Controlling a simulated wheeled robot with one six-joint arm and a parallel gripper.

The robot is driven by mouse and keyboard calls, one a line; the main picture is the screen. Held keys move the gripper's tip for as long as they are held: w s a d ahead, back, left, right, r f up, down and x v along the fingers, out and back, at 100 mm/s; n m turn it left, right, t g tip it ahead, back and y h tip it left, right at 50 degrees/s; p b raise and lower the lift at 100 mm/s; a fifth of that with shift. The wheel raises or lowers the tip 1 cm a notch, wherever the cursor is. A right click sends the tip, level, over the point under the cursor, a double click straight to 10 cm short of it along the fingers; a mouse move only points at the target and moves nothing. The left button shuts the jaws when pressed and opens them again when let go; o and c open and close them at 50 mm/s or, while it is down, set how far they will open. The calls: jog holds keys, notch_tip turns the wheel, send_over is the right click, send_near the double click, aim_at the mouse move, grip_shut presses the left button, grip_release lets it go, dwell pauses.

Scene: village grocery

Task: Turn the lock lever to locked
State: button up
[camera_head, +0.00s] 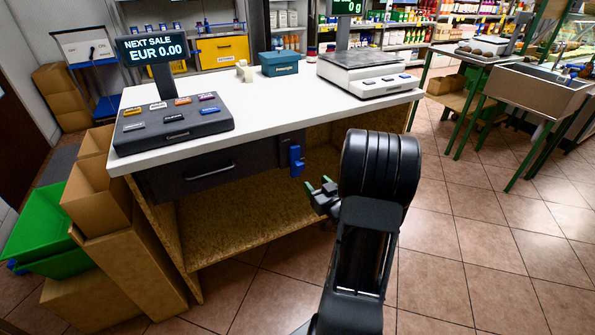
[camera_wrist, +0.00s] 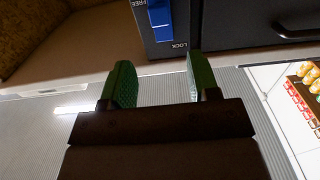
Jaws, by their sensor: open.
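The blue lock lever (camera_head: 296,161) sits on a dark panel under the white counter top, to the right of the drawer front (camera_head: 210,170). It hangs roughly straight down in the head view. In the wrist view the lever (camera_wrist: 161,18) is partly cut off at the top edge, with a FREE label to its left and an upside-down LOCK label (camera_wrist: 180,44) by its end. My gripper (camera_head: 320,187) has its green-tipped fingers apart and empty, just below and right of the lever. In the wrist view my gripper (camera_wrist: 161,80) is not touching the lever.
The counter (camera_head: 255,110) carries a register keypad (camera_head: 172,122), a scale (camera_head: 368,72) and a teal box (camera_head: 279,63). Its wooden shelf space below is open. Cardboard boxes (camera_head: 105,190) and a green crate (camera_head: 40,215) stand at left.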

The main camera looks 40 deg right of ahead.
aim_at(301, 167)
jog(key=w, duration=0.4)
jog(key=w+d+b, duration=0.1)
jog(key=w, duration=0.4)
jog(key=w+d, duration=0.1)
jog(key=w, duration=0.3)
jog(key=shift+w+f, duration=0.1)
jog(key=shift+w, duration=0.05)
grip_shut()
